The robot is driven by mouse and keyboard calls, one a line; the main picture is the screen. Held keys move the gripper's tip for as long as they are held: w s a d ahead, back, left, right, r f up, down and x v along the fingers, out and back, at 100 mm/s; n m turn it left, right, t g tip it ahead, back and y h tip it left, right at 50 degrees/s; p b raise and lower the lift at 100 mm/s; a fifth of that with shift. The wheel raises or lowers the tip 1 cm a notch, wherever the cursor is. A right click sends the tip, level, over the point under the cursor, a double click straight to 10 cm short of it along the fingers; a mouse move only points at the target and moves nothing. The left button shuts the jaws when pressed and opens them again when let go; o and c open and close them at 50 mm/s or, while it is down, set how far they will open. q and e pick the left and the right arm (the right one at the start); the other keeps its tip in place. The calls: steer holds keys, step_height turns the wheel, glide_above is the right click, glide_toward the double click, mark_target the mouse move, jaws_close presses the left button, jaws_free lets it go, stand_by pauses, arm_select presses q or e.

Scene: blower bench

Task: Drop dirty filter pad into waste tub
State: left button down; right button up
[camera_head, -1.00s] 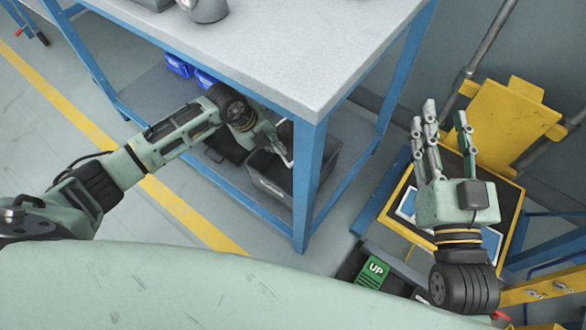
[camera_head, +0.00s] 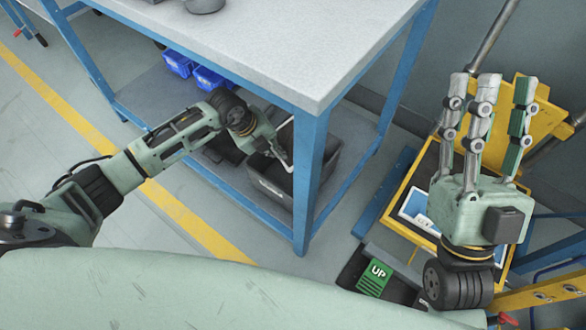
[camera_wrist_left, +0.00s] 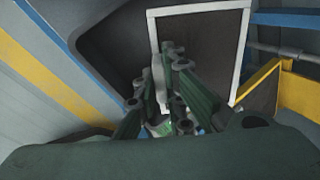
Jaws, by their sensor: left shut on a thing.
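The dirty filter pad (camera_wrist_left: 198,55) is a dark square panel in a white frame in the left wrist view. My left gripper (camera_wrist_left: 170,70) is shut on its near edge. In the head view, only part of the pad's pale frame (camera_head: 281,152) shows beside my left gripper (camera_head: 268,143), under the bench top. The waste tub (camera_head: 270,188) is a dark grey open bin on the bench's lower shelf, partly behind a blue leg. The pad is at the tub's opening; its exact depth is unclear. My right gripper (camera_head: 498,100) is open and empty at the right.
The bench top (camera_head: 300,50) and blue front leg (camera_head: 309,180) stand close to my left arm. Blue bins (camera_head: 195,72) sit further back on the shelf.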

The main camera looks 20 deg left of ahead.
stand_by(0.3)
arm_select(q)
steer(key=c, duration=1.8)
jaws_free()
steer(key=shift+o, duration=0.2)
steer(key=v, duration=0.7)
steer(key=shift+r, duration=0.2)
steer(key=shift+a, duration=0.1)
